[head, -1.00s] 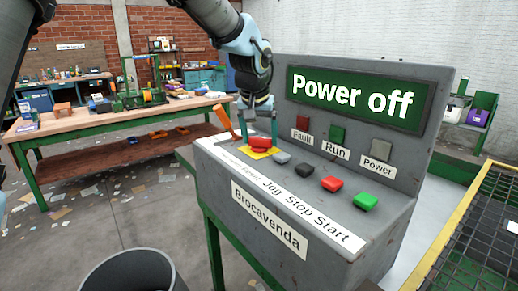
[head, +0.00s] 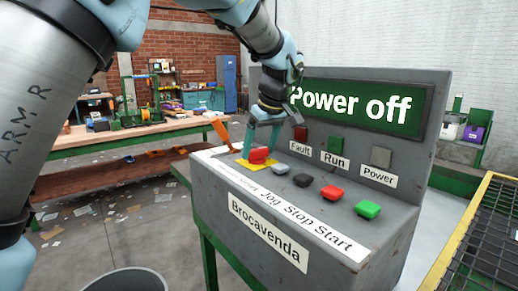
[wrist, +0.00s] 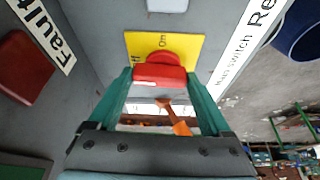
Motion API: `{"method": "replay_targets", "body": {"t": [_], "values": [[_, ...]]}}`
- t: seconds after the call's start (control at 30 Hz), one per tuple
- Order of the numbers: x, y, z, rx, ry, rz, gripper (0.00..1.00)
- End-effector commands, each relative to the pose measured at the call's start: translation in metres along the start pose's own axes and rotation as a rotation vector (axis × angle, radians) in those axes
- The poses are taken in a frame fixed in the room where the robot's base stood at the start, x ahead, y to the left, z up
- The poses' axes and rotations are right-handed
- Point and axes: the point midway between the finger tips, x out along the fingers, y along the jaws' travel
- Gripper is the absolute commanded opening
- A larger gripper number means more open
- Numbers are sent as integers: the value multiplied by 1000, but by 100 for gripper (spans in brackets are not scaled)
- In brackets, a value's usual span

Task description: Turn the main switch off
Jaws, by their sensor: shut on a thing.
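The main switch is a red knob (head: 259,155) on a yellow plate (head: 243,163) at the left end of the grey console's sloped panel. My gripper (head: 263,143) reaches down over it and is shut on the knob. In the wrist view the green fingers (wrist: 159,76) flank the red knob (wrist: 159,58) on both sides. The yellow plate (wrist: 195,45) reads "On" beyond the knob; its other word is partly hidden. The display (head: 355,106) reads "Power off", its first letter partly covered by my arm.
An orange lever (head: 220,132) stands just left of the switch. Grey, black, red and green buttons (head: 367,209) run along the panel to the right. Fault, Run and Power lamps (head: 381,156) sit below the display. A bin (head: 125,281) stands in front; a mesh-topped yellow frame (head: 485,235) is at right.

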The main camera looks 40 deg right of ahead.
Motion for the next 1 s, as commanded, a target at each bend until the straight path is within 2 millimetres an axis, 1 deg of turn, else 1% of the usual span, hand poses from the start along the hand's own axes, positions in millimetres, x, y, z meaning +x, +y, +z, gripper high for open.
{"method": "replay_targets", "body": {"t": [0.23, 0.7, 0.73, 0.87, 1.0], "values": [[0, 1, 0, -61, -1, -24, 27], [0, 1, 1, -74, -3, -30, 27], [0, 1, 0, -74, -3, -30, 85], [0, 1, 0, -74, -2, -30, 99], [0, 1, 0, -73, -2, -30, 100]]}}
